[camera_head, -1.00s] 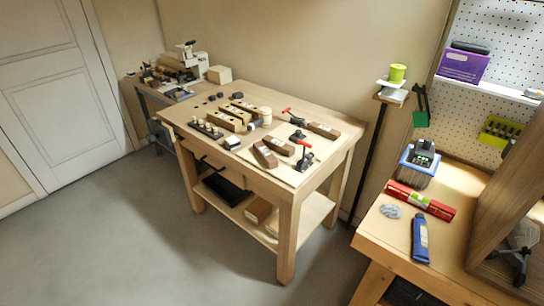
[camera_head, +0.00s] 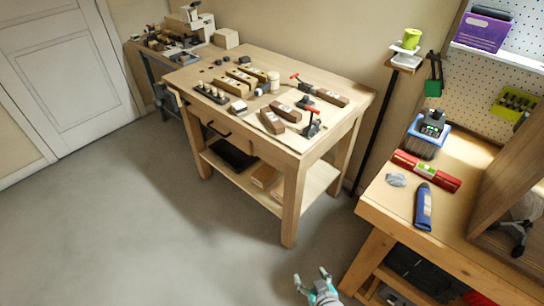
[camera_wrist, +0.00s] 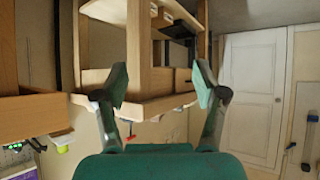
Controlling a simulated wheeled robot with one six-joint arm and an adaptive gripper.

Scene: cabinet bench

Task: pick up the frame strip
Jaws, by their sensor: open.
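Several wood strips lie on the workbench (camera_head: 350,118) in the head view. They include a dark brown strip (camera_head: 271,121), a second brown strip (camera_head: 286,111), a third at the right (camera_head: 331,97) and paler strips (camera_head: 237,87) farther left. I cannot tell which one is the frame strip. My gripper (camera_head: 311,275) is open and empty at the bottom of the head view, in front of the workbench and apart from the strips. The wrist view shows its two spread fingers (camera_wrist: 160,84) with nothing between them; no strip can be made out there.
Two red-handled clamps (camera_head: 312,122) stand among the strips. At the right, a second bench (camera_head: 385,205) holds a red level (camera_head: 425,171) and a blue tube (camera_head: 423,207). A lamp-like stand with a green cup (camera_head: 411,39) rises between the benches. The floor (camera_head: 150,220) at left is clear.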

